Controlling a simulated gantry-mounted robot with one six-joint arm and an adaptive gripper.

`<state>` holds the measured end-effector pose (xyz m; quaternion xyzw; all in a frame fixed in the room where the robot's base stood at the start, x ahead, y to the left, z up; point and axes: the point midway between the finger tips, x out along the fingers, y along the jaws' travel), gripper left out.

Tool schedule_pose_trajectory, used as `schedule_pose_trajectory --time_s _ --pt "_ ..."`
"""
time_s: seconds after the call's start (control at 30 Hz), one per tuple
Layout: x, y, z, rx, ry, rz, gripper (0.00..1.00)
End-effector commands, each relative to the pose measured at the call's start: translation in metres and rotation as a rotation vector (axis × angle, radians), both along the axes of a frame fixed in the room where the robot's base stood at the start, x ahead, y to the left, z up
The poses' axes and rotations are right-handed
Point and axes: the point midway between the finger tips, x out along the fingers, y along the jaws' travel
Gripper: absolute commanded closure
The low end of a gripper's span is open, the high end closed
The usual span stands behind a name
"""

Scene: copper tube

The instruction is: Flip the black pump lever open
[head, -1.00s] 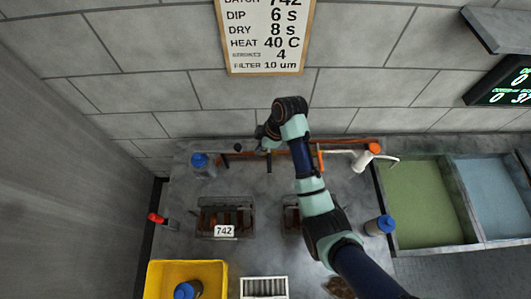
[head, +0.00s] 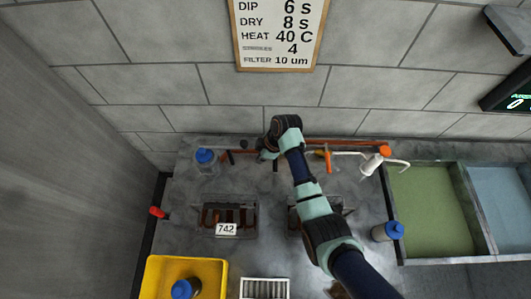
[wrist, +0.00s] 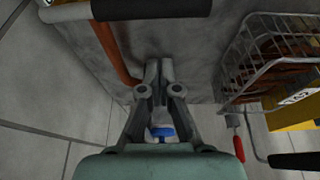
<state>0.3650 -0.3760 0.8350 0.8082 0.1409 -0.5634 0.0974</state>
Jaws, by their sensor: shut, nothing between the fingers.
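A black bar-shaped handle (wrist: 152,10) crosses the top of the wrist view, above a pale bar and a copper-coloured pipe (wrist: 117,50); it looks like the pump lever. My gripper (wrist: 158,66) is shut and empty, its tips pointing at the grey bench just below that handle, with a gap between. In the head view my gripper (head: 266,154) is at the back of the bench, partly hidden by my wrist. A small black rod (head: 228,157) shows to its left. I cannot tell whether it belongs to the lever.
A blue-capped bottle (head: 205,160) stands at the back left. A wire basket tagged 742 (head: 227,204) is in front of the gripper. A white nozzle (head: 371,164) and an orange handle (head: 328,160) are to the right. A yellow bin (head: 215,270) is at the front left.

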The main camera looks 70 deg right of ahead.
Motion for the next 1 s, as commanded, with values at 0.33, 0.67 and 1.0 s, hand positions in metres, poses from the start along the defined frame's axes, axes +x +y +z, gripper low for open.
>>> schedule_pose_trajectory --time_s 0.33,0.67,1.0 --pt "-0.036 -0.014 -0.004 -0.001 -0.001 -0.002 1.0" --pt "-0.036 -0.014 -0.004 -0.002 -0.001 -0.001 1.0" --pt "-0.037 -0.014 -0.004 -0.001 0.0 0.052 1.0"
